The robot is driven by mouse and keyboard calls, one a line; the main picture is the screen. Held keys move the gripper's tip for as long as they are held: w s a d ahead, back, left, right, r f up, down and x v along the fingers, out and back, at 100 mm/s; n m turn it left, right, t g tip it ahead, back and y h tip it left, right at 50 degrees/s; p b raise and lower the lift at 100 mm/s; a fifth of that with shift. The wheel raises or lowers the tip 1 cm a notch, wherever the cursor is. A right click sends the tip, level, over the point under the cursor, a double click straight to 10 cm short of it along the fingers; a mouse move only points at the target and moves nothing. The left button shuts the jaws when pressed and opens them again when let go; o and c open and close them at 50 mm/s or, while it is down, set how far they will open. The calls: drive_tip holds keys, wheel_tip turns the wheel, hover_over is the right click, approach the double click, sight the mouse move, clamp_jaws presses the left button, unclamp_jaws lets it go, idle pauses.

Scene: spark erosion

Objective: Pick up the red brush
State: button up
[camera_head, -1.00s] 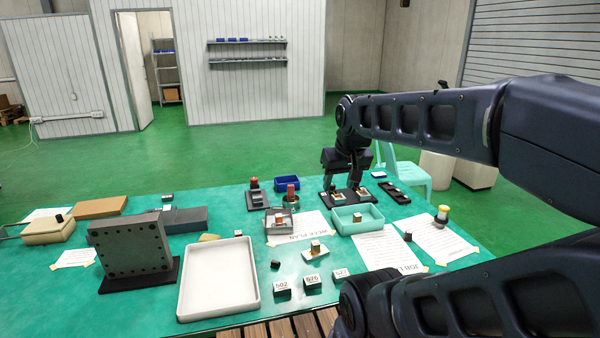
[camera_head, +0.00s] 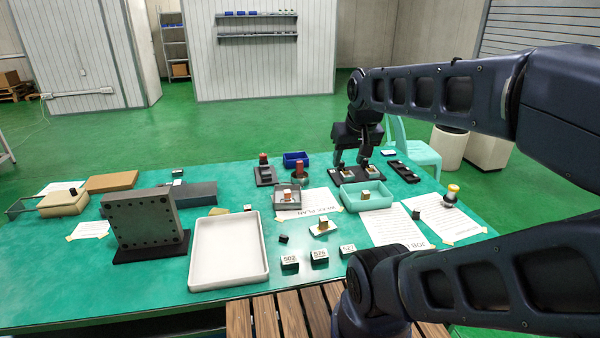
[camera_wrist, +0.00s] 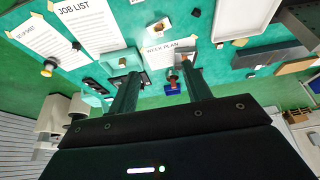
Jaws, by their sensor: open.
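Two red things stand near the back of the table, and both are too small to tell clearly which is the brush. One is an upright red cylinder (camera_head: 299,166) in a round dark holder. The other is a red-topped piece (camera_head: 263,158) on a black stand to its left. My gripper (camera_head: 353,166) is open, fingers down, over a black tray (camera_head: 343,178) to the right of both. The wrist view shows its two fingers (camera_wrist: 161,76) apart, with red (camera_wrist: 173,80) visible in the gap beyond them. Nothing is visibly held.
A blue bin (camera_head: 296,159) is behind the red cylinder. A teal tray (camera_head: 369,201) and a grey tray (camera_head: 286,206) stand in front. A white tray (camera_head: 229,278) and a drilled grey plate (camera_head: 140,220) are at the left. A yellow-topped piece (camera_head: 452,193) stands right.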

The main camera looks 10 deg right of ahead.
drive_tip(key=shift+c, duration=0.4)
drive_tip(key=n+g+h, duration=0.7)
drive_tip(key=n+h, duration=0.5)
drive_tip(key=n, duration=0.1)
hover_over(300, 170)
drive_tip(key=s, duration=0.7)
wheel_tip(300, 170, down, 20)
drive_tip(key=w+a+f+n+h, duration=0.1)
drive_tip(key=w+a+f+h, duration=0.1)
drive_tip(key=a+f, duration=0.1)
drive_tip(key=w+a+f+n+t+h, duration=0.1)
drive_tip(key=w+a+f+n+h, duration=0.1)
drive_tip(key=f, duration=0.4)
drive_tip(key=w+a+f+n+t+h, duration=0.1)
drive_tip(key=w+a+f+n+h, duration=0.1)
drive_tip(key=w+a+f, duration=0.1)
drive_tip(key=shift+w+a+f, duration=0.4)
drive_tip(key=shift+w+f, duration=0.1)
drive_tip(key=shift+f, duration=0.25)
drive_tip(key=shift+d+r, duration=0.1)
drive_tip(key=shift+d, duration=5.25)
clamp_jaws()
